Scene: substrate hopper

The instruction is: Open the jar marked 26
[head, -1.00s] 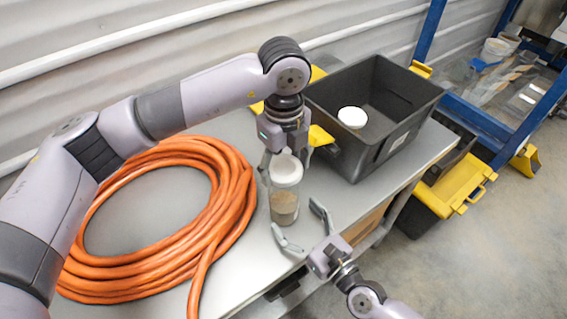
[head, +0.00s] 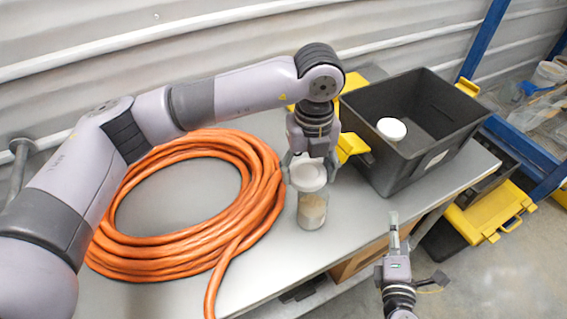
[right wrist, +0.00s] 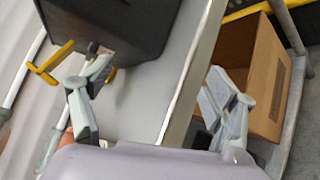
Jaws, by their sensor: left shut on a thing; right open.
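A clear jar (head: 312,212) with tan contents in its lower part stands upright on the grey table, right of the orange hose. No number on it is legible. My left gripper (head: 306,165) is above the jar, shut on its white lid (head: 309,178). The lid looks offset to the left of the jar body and covers the jar's mouth. I cannot tell whether there is a gap between them. My right gripper (head: 393,232) is beyond the table's front edge, apart from the jar; its fingers are open and empty in the right wrist view (right wrist: 158,72).
A dark grey bin (head: 382,172) on the table's right holds a white round thing (head: 391,129). The coiled orange hose (head: 260,215) fills the table's left. A cardboard box (right wrist: 258,85) sits below the tabletop. A black and yellow case (head: 487,212) is on the floor.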

